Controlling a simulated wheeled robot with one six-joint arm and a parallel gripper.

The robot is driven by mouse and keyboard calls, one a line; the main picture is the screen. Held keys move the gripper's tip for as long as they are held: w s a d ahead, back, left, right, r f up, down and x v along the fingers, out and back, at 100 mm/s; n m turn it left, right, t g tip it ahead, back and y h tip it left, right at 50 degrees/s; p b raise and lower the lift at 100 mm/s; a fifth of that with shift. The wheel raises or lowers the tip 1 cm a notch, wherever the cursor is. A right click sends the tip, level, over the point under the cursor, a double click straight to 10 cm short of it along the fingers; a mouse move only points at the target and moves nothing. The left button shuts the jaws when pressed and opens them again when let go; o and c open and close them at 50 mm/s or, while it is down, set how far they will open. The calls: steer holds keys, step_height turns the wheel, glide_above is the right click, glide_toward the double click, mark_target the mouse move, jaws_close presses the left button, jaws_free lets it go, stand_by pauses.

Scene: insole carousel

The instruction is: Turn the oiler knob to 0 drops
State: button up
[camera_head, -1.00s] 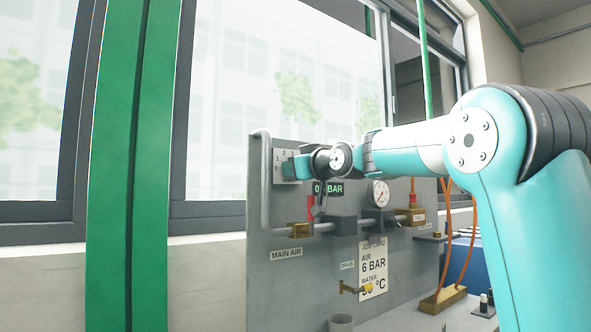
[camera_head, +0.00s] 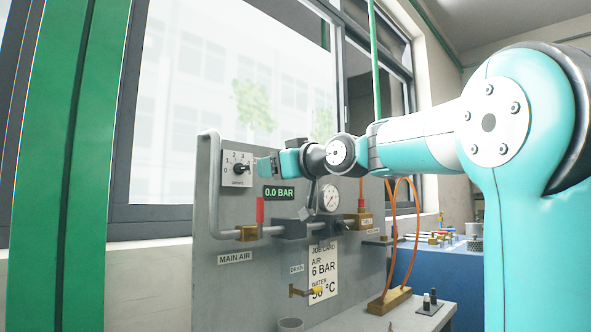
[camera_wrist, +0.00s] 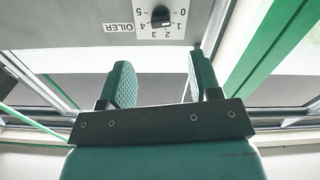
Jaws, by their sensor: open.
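The oiler knob (camera_head: 239,169) is a small black knob on a white dial plate (camera_head: 228,184) at the panel's upper left. In the wrist view the knob (camera_wrist: 160,17) shows upside down at the top, with numbers 0 to 5 around it and the OILER label beside it. A pale mark on the knob seems to point near 1 or 2; I cannot tell exactly. My gripper (camera_head: 265,167) is just right of the knob in the head view. In the wrist view its two green fingers (camera_wrist: 162,72) are open and empty, below the knob and apart from it.
The grey panel (camera_head: 222,290) carries a pipe, a red-handled MAIN AIR valve (camera_head: 260,210), a 0.0 BAR display (camera_head: 279,193), a round gauge (camera_head: 331,199) and a job card (camera_head: 323,268). Orange hoses (camera_head: 394,240) hang at right. A green post (camera_head: 70,150) stands left.

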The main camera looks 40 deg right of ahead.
steer(key=s, duration=0.5)
steer(key=shift+s, duration=0.4)
